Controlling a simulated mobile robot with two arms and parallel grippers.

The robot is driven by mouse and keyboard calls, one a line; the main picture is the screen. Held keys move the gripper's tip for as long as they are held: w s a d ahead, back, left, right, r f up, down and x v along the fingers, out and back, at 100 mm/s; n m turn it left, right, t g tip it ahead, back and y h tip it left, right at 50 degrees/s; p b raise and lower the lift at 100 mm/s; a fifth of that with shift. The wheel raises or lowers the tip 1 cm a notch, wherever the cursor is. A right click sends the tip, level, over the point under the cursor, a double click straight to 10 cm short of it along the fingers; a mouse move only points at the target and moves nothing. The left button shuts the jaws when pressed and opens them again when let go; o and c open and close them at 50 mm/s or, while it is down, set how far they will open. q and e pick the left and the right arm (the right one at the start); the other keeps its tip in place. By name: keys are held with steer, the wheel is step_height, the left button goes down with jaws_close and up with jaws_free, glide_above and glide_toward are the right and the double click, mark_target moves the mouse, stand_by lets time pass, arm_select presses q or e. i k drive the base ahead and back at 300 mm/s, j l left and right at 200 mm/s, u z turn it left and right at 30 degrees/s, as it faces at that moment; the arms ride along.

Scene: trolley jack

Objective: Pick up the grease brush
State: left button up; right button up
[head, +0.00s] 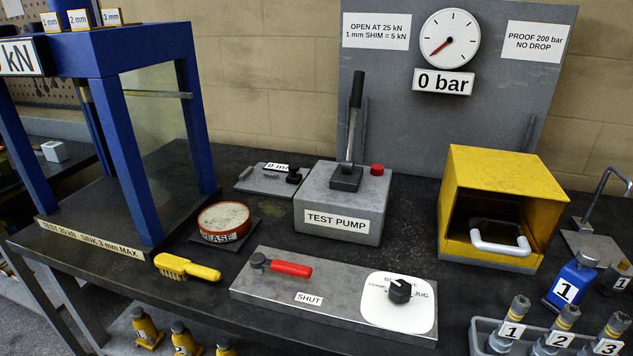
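The grease brush (190,268) lies on the dark bench top near the front edge, left of centre. It is yellow, with pale bristles at its left end and its handle pointing right. A round tin labelled GREASE (224,217) stands on a dark square pad just behind it, apart from the brush. Neither of my grippers shows in the head view.
A grey valve plate (270,290) with a red lever (291,268) lies right of the brush. A blue press frame (120,150) stands to the left. The test pump (340,205) and yellow box (500,170) stand farther back.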

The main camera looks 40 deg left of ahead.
mark_target(179, 268)
steer(key=j+u, duration=0.1)
steer(key=u, duration=0.3)
steer(key=k+j+u, duration=0.1)
steer(key=u, duration=0.35)
steer(key=j+u, duration=0.2)
steer(key=u, duration=0.2)
steer(key=j+u, duration=0.15)
steer(key=u, duration=0.25)
